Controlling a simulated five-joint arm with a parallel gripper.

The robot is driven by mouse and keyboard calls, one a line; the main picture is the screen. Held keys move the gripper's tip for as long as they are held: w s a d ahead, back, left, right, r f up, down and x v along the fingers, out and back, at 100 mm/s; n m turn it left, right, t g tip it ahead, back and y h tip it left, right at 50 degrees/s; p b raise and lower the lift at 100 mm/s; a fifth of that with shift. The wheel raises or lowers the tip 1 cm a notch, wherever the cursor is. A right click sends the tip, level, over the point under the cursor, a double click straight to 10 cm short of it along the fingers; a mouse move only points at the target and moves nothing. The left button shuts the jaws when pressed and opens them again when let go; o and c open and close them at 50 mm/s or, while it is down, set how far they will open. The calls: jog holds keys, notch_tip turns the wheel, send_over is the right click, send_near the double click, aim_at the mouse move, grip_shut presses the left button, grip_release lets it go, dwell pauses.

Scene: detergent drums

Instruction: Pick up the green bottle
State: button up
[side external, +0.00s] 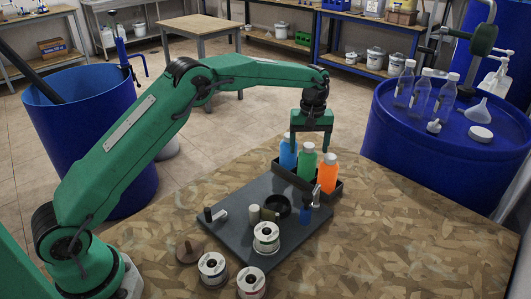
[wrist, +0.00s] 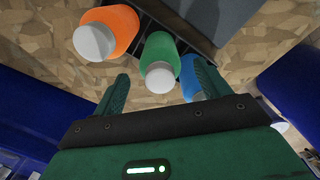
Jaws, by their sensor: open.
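The green bottle (side external: 306,161) stands upright with a white cap in a dark tray (side external: 335,192), between a blue bottle (side external: 288,152) and an orange bottle (side external: 327,174). My gripper (side external: 308,147) is above the bottles, pointing down, its jaws apart and empty. In the wrist view the green bottle (wrist: 160,55) shows between the two fingers (wrist: 158,90), its cap nearest to me. There the orange bottle (wrist: 112,28) is on the left and the blue bottle (wrist: 190,75) is partly hidden behind the right finger.
A dark board (side external: 240,215) beside the tray holds several small items, including a black ring (side external: 278,206). White spools (side external: 213,268) stand at the front of the table. A blue drum (side external: 430,130) with clear bottles is at right. The table's right side is clear.

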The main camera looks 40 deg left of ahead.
aim_at(308, 157)
jog(key=shift+f, duration=2.45)
jog(key=c, duration=1.2)
jog(key=shift+r, duration=0.1)
jog(key=shift+r, duration=5)
